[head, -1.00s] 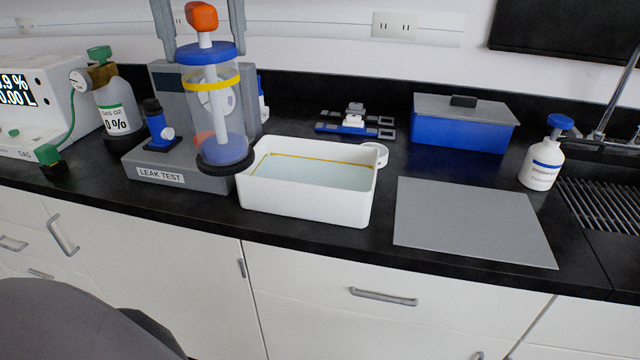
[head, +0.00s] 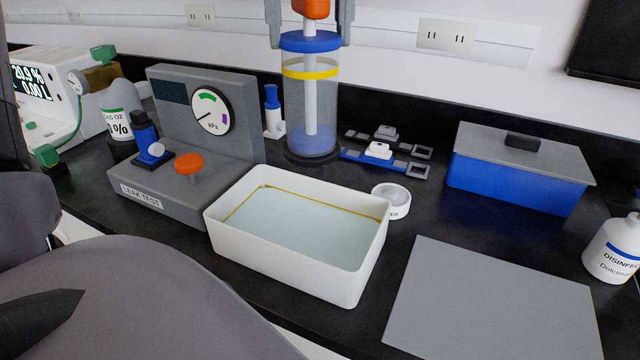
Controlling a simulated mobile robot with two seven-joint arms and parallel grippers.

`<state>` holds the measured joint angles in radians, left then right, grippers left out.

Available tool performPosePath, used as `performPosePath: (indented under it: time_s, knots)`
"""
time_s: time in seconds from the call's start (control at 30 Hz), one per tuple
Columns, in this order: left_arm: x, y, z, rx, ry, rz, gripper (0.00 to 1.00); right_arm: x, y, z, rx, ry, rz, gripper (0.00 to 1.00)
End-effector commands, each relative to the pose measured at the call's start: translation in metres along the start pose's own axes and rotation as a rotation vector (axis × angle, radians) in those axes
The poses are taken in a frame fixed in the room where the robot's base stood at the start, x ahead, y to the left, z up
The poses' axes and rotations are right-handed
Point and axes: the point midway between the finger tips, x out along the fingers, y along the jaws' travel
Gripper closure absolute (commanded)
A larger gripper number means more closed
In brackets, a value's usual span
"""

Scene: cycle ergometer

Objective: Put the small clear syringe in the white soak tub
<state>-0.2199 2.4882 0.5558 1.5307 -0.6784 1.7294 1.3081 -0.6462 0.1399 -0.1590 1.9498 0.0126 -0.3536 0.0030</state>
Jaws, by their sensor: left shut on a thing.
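The clear syringe (head: 296,108) has a see-through barrel, a blue cap, a yellow ring, a dark base and an orange handle cut by the top edge. My left gripper (head: 310,36) comes down from the top edge, one grey finger on each side of the syringe's upper end, shut on it. The syringe is upright. Its base shows just beyond the back rim of the white soak tub (head: 285,275); I cannot tell how high it is above the counter. The tub is open and holds pale liquid. My right gripper is not in view.
The grey leak tester (head: 165,205) with gauge and orange knob stands left of the tub. A small round dish (head: 392,203) sits at its right. Blue-and-grey parts (head: 385,160) lie behind. A grey mat (head: 480,305), a lidded blue box (head: 515,180) and a disinfectant bottle (head: 612,250) are right.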

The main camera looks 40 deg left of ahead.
Motion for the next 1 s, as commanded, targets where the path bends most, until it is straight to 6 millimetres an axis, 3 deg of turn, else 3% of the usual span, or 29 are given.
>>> performPosePath:
  time_s: [0.17,0.7,1.0]
  knots:
    - [0.008,0.0,0.0,0.001,0.001,0.0,1.0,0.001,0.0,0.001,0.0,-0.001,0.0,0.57]
    - [0.138,0.001,0.0,0.0,0.003,0.0,1.0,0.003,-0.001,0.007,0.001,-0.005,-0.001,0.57]
    - [0.167,0.001,0.0,-0.001,0.002,-0.001,1.0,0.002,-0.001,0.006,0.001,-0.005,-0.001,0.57]
